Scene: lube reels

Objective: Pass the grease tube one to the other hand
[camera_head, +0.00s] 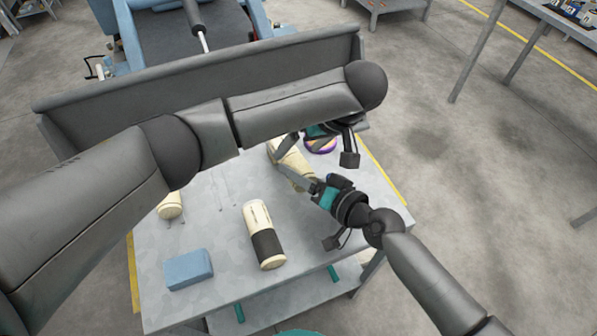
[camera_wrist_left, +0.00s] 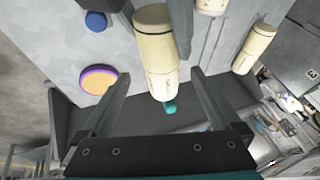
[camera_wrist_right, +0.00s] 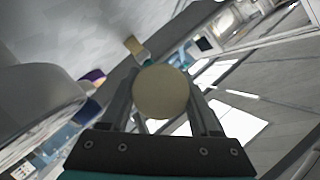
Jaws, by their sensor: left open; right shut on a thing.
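The cream grease tube (camera_head: 292,163) is held above the back right of the table, partly hidden by both grippers. My right gripper (camera_head: 297,180) is shut on it; the right wrist view shows the tube's round end (camera_wrist_right: 160,92) between the fingers. My left gripper (camera_head: 287,148) is open at the tube's far end, partly hidden by my left arm. In the left wrist view the tube (camera_wrist_left: 155,45) reaches between the spread left fingers, its green tip (camera_wrist_left: 170,106) toward the palm. I see a gap on each side of the tube.
The grey table (camera_head: 215,225) holds a cream tube with a black band (camera_head: 265,240), a smaller cream tube (camera_head: 170,205), a blue block (camera_head: 189,269) and a purple-rimmed round thing (camera_head: 320,146). A grey raised panel (camera_head: 90,105) stands along the back. The table's middle is mostly clear.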

